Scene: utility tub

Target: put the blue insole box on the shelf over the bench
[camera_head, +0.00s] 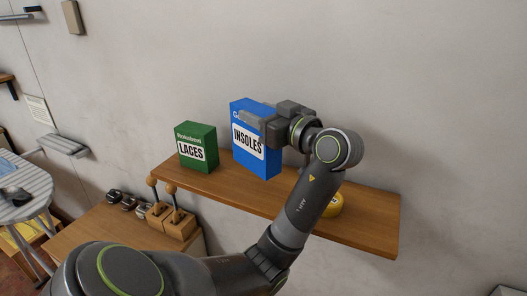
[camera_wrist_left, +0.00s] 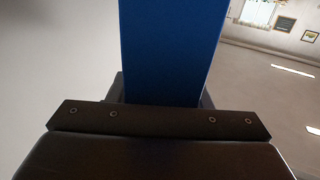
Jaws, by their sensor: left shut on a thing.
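The blue insole box (camera_head: 257,158), labelled INSOLES, stands upright at the wooden shelf (camera_head: 238,190), between the green laces box and my arm. My left gripper (camera_head: 262,118) is shut on the upper part of the blue box. In the left wrist view the blue box (camera_wrist_left: 170,50) fills the middle, between the fingers of my left gripper (camera_wrist_left: 160,95). The box's bottom appears at the shelf surface; I cannot tell whether it touches. My right gripper is not in view.
A green LACES box (camera_head: 198,148) stands on the shelf to the left. The shelf's right end is bare. Below are a bench (camera_head: 120,235) and wooden blocks with knobbed handles (camera_head: 178,224). An ironing board (camera_head: 22,186) is at left.

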